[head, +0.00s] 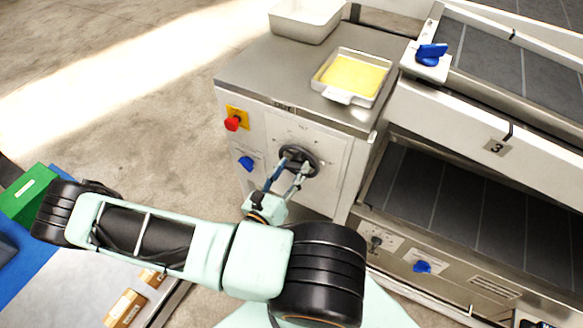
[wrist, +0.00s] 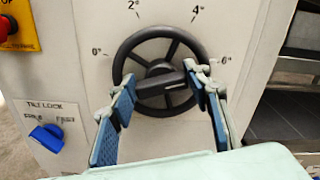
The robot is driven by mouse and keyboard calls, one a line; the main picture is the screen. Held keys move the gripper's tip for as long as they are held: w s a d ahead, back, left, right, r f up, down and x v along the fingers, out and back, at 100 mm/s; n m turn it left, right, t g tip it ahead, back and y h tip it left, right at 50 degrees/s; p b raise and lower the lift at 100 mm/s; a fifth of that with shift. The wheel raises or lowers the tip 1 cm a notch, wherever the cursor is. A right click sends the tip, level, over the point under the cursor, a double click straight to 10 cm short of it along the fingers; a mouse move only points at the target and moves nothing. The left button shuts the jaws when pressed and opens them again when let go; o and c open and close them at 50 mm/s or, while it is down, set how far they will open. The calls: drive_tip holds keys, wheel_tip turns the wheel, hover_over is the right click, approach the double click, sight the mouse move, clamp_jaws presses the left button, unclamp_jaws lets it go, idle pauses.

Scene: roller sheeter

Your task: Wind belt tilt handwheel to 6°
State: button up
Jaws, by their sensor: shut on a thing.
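The black handwheel (head: 300,151) is on the front panel of the steel cabinet. In the wrist view the handwheel (wrist: 156,37) has a scale around it marked 0°, 2°, 4° and 6°. A dark bar (wrist: 160,85) crosses its hub, nearly level and slightly higher at the right end. My gripper (head: 295,166) reaches the wheel from the front. In the wrist view my gripper (wrist: 160,78) has one finger at each end of the bar, shut on the handwheel. The fingers hide parts of the rim, and I cannot read an exact angle.
A blue tilt lock knob (wrist: 47,137), with FREE and FAST labels, is left below the wheel. A red stop button (head: 232,124) is on the panel's left. A tray with yellow contents (head: 338,97) stands on top. The belt conveyor (head: 500,140) is close on the right.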

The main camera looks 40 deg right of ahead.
drive_tip(key=shift+m, duration=0.6)
drive_tip(key=o, duration=1.2)
drive_tip(key=shift+c, duration=0.2)
drive_tip(key=v, duration=1.2)
